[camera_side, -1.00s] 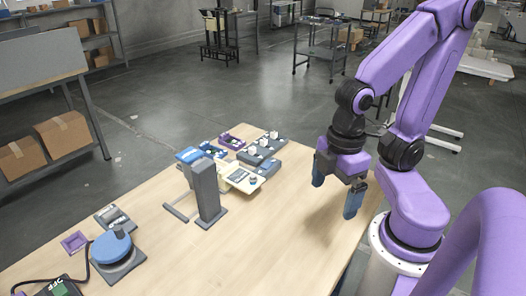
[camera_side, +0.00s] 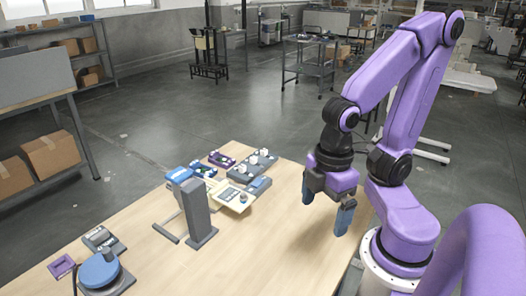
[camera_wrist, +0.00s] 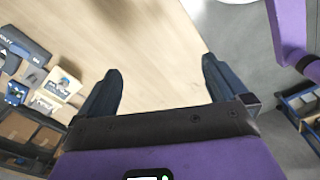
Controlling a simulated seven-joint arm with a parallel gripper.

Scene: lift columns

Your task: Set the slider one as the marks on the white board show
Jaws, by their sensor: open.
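My gripper (camera_side: 325,205) is open and empty above the bare right part of the table. Its two blue fingers stand well apart, also in the wrist view (camera_wrist: 158,85). A grey block with several white knobs (camera_side: 252,165) sits at the table's far side, left of my gripper. A pale board or panel (camera_side: 228,194) with a dark knob lies in front of it. A grey upright column (camera_side: 197,212) stands just left of that panel, partly hiding a blue-topped part (camera_side: 180,175). I cannot tell which part is slider one, nor read any marks.
Small purple and blue trays (camera_side: 220,159) lie at the back. A round blue-topped device (camera_side: 100,271), a grey block (camera_side: 104,239) and a purple tray (camera_side: 62,266) are at the table's left. The wooden table (camera_side: 275,245) is clear between the column and my gripper.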

